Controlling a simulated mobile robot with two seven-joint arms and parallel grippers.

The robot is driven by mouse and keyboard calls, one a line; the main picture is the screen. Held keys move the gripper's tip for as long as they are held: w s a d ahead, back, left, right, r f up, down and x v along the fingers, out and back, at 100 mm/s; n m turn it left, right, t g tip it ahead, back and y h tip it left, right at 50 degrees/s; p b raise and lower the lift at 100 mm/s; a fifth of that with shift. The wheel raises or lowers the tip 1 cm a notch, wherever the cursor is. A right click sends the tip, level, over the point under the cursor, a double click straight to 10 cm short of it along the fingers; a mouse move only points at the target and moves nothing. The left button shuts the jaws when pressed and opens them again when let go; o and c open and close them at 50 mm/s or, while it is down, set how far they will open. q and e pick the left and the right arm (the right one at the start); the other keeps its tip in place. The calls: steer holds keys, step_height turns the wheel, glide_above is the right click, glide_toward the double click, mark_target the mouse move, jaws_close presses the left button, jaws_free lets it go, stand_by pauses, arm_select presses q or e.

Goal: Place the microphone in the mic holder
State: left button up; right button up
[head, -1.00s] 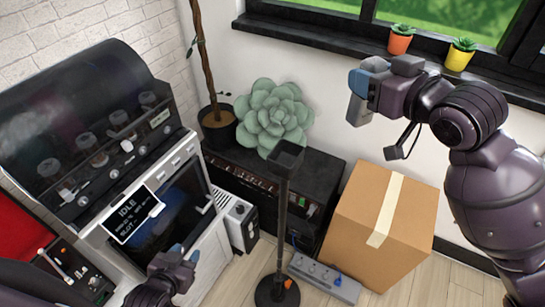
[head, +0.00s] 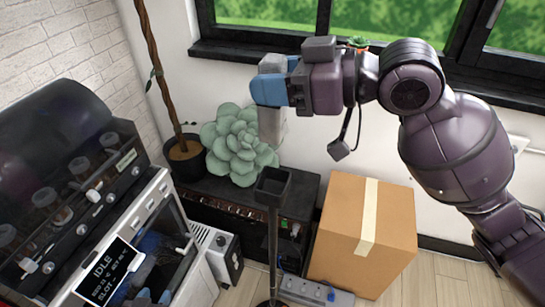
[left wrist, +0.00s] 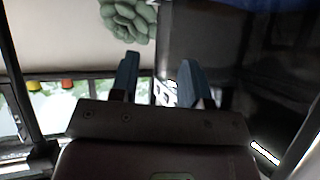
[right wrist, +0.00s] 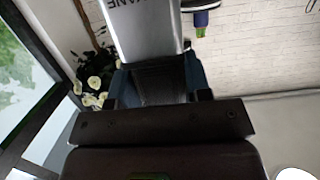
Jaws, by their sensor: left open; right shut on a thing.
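The microphone (head: 271,126) is a grey block-like body held upright in my right gripper (head: 270,90). In the right wrist view the microphone (right wrist: 145,30) is silver with dark lettering, between the blue fingers. The mic holder (head: 273,183) is a black square cup on a thin dark stand. In the head view the microphone's lower end appears just above the cup, apart from it; the depth between them is hard to tell. My left gripper (left wrist: 160,78) is open and empty; only its fingertips show at the bottom of the head view.
A cardboard box (head: 340,235) stands right of the stand. A black amplifier-like cabinet (head: 305,195) is behind it, with a green succulent (head: 238,145) and a potted trunk (head: 185,160) by it. A machine with an IDLE screen (head: 108,272) stands left. A power strip (head: 315,291) lies on the floor.

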step_height(320, 180, down, 13)
steer(key=shift+f+b, duration=0.15)
steer(key=shift+b, duration=0.55)
steer(key=shift+f, duration=0.1)
steer(key=o, duration=1.2)
steer(key=shift+c, duration=0.2)
steer(key=shift+s+d, duration=0.1)
steer(key=shift+d, duration=0.2)
steer(key=b+v, duration=0.1)
steer(key=v, duration=1)
steer(key=shift+s+d, duration=0.1)
